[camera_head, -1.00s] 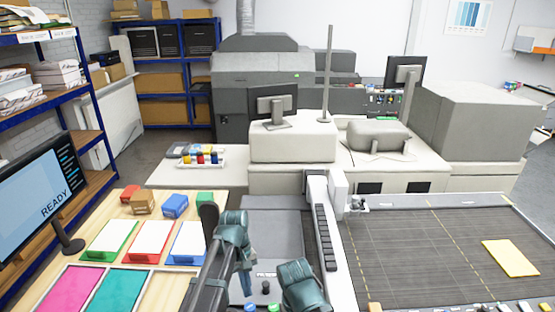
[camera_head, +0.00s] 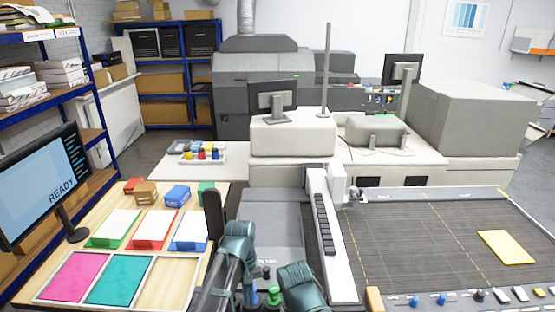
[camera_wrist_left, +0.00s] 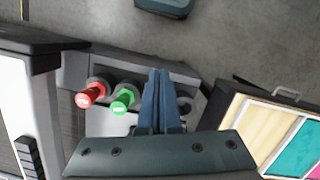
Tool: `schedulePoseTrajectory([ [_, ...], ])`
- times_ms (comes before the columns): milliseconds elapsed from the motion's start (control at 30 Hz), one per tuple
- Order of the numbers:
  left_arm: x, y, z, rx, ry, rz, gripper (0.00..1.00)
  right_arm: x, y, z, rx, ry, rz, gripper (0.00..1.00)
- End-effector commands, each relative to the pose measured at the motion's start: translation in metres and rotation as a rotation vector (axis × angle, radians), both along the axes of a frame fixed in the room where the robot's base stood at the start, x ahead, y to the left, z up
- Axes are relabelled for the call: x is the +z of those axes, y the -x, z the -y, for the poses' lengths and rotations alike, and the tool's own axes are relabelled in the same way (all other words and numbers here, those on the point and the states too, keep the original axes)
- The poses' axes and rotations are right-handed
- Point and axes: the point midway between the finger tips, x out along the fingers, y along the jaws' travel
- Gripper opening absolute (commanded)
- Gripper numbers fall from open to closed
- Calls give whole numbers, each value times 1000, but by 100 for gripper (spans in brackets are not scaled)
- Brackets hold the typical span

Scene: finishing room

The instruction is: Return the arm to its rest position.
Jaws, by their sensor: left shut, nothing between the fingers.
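My left arm stands at the bottom centre of the head view, between the wooden table and the grey panel. Its teal gripper (camera_head: 247,278) points down there, and its fingers are hard to make out. In the left wrist view the two blue-grey fingers (camera_wrist_left: 157,98) lie together, shut and empty. They are beside a green button (camera_wrist_left: 123,100), with a red button (camera_wrist_left: 91,93) further left. Whether the fingertips touch the panel cannot be told. My right gripper does not show.
The wooden table (camera_head: 215,262) at left holds a tray with pink and teal sheets, coloured paper trays and small boxes. A monitor (camera_head: 45,190) stands at its left edge. At right is a dark belt bed (camera_head: 400,250) with a yellow sheet (camera_head: 506,247). Bare floor shows in the wrist view.

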Motion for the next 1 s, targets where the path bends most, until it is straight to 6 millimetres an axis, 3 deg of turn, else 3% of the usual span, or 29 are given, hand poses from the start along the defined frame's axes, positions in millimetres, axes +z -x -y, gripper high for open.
schedulePoseTrajectory([
  [33, -14, 8, 2, -26, -2, 7, 0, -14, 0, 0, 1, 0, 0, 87],
  [267, -59, 35, 10, -183, -23, 46, 0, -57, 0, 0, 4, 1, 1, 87],
  [500, -128, 80, 17, -454, -63, 105, 0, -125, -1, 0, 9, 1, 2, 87],
  [600, -146, 92, 19, -549, -78, 124, 0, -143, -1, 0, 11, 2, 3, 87],
  [800, -162, 104, 20, -652, -96, 141, 0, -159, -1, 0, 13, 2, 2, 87],
  [1000, -161, 104, 20, -668, -98, 144, 0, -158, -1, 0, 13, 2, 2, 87],
])
